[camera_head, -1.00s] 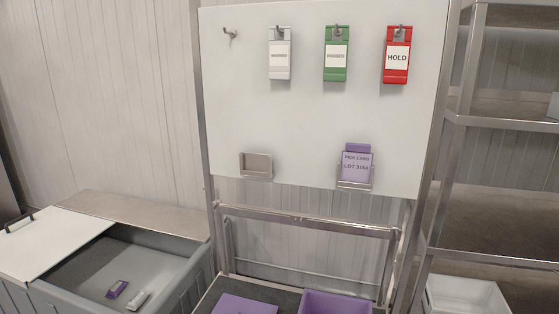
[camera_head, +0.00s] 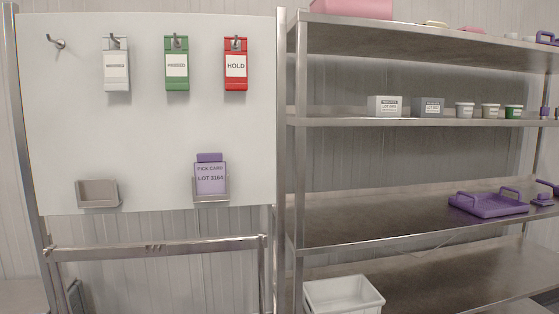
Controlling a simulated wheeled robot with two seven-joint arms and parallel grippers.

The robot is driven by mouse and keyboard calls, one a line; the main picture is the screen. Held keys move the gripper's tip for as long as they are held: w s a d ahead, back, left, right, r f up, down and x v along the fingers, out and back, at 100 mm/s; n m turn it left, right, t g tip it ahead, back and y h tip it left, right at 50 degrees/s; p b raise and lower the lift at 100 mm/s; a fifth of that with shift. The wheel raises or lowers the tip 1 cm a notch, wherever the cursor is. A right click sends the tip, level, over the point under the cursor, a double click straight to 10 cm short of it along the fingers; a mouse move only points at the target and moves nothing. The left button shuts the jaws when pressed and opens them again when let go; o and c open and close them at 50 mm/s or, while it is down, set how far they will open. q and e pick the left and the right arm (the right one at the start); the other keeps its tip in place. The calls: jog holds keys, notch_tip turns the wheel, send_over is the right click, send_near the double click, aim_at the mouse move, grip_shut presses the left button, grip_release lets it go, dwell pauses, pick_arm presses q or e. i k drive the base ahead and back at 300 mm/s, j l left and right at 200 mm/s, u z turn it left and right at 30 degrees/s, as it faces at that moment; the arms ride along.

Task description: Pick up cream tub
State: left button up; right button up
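Several small items stand in a row on the second shelf from the top of the metal rack. Among them are three small tubs: a pale one (camera_head: 465,110), another pale one (camera_head: 490,111) and a green one (camera_head: 514,112). The pale tubs carry darker labels. They are too small for me to read, so I cannot tell which one is the cream tub. Neither of my grippers is in view.
A white box (camera_head: 385,106) and a grey box (camera_head: 428,107) stand left of the tubs. A purple tray (camera_head: 489,204) lies on the shelf below. A white bin (camera_head: 343,296) is low at the left. The board (camera_head: 150,130) holds several tags and a pick card (camera_head: 210,179).

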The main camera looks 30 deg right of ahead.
aim_at(488, 111)
jog(key=z, duration=2.1)
